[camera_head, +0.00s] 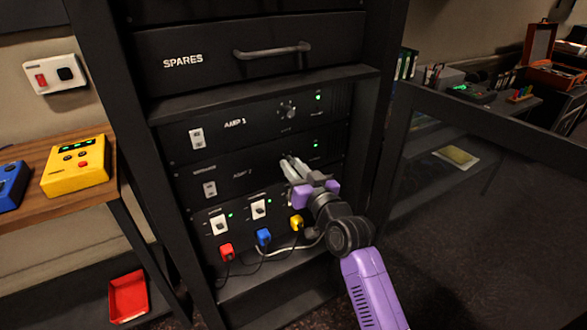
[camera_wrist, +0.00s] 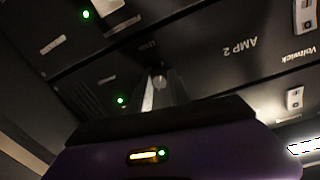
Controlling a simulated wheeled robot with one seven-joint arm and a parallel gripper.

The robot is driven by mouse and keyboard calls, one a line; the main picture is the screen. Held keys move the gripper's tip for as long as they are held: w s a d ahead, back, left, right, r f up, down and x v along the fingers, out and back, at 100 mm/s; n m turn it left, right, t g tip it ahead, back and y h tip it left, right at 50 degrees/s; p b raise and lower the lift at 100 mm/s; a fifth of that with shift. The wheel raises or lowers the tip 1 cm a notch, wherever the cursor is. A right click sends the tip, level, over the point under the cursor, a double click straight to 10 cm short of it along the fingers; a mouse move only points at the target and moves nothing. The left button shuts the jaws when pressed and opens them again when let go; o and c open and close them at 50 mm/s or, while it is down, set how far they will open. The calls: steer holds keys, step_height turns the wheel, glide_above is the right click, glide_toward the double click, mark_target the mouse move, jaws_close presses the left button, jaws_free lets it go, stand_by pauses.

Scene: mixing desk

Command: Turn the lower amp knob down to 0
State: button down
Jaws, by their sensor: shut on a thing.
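The rack holds two black amp panels, one above the other. The lower panel, AMP 2 (camera_head: 243,173), has a rocker switch (camera_head: 209,189) at its left and a lit green light (camera_head: 316,145) at its right. My gripper (camera_head: 288,164) reaches to the right part of this panel from the lower right, its fingers shut on the lower amp knob. The fingers hide most of the knob, so its pointer and setting cannot be read. In the wrist view the panel is upside down, and the fingers (camera_wrist: 160,92) meet at the knob (camera_wrist: 157,72).
The upper amp, AMP 1 (camera_head: 235,124), has its own knob (camera_head: 287,109) just above my gripper. Below are switches and red (camera_head: 226,252), blue (camera_head: 264,237) and yellow (camera_head: 296,222) plugs with cables. A SPARES drawer (camera_head: 250,52) is above. A yellow box (camera_head: 76,166) sits on the left table.

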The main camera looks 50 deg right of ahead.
steer(key=shift+f, duration=0.1)
steer(key=c, duration=1.2)
jaws_free()
steer(key=shift+c, duration=0.2)
steer(key=v, duration=0.7)
steer(key=shift+s, duration=0.4)
steer(key=shift+a, duration=0.1)
